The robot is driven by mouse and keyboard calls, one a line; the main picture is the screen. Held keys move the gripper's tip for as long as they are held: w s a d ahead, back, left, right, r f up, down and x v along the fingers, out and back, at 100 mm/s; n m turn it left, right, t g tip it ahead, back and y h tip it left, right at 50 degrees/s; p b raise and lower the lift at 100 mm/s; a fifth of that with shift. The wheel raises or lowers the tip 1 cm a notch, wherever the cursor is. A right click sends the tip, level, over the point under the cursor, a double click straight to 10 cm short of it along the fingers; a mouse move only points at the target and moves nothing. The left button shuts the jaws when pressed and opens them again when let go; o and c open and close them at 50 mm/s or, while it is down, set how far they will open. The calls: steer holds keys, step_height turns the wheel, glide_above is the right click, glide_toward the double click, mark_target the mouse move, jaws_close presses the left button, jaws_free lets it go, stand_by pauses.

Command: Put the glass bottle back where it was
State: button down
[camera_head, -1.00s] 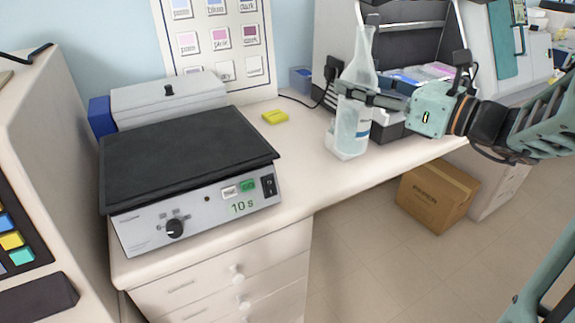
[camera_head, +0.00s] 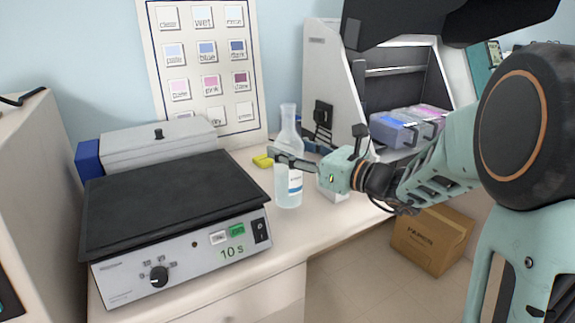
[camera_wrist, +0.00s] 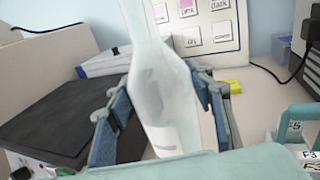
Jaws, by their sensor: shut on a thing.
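The clear glass bottle (camera_head: 288,186) has a narrow neck and a pale label. It stands upright over the bench top (camera_head: 290,235), just right of the black-topped instrument. I cannot tell whether its base touches the bench. My gripper (camera_head: 285,157) is shut on the bottle around its upper body, reaching in from the right. In the wrist view the bottle (camera_wrist: 163,92) is between the two blue finger pads, tilted in the picture. Its base is hidden there by my gripper.
The instrument (camera_head: 170,190) with a "10 s" display is close on the left. A yellow item (camera_head: 262,161) lies behind the bottle. A hooded unit (camera_head: 325,75) with blue and pink boxes stands right. The front bench strip is clear.

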steer(key=shift+w+a+f+b, duration=0.1)
steer(key=shift+a+f+b, duration=0.1)
steer(key=shift+f, duration=0.7)
steer(key=shift+w+a+f+b, duration=0.1)
steer(key=shift+f+b, duration=0.05)
steer(key=shift+f, duration=0.7)
steer(key=shift+s, duration=0.1)
steer(key=shift+f, duration=0.15)
steer(key=c, duration=0.9)
jaws_free()
steer(key=shift+d, duration=0.1)
steer(key=shift+c, duration=0.2)
steer(key=v, duration=1.2)
steer(key=shift+p, duration=0.4)
steer(key=shift+s, duration=0.1)
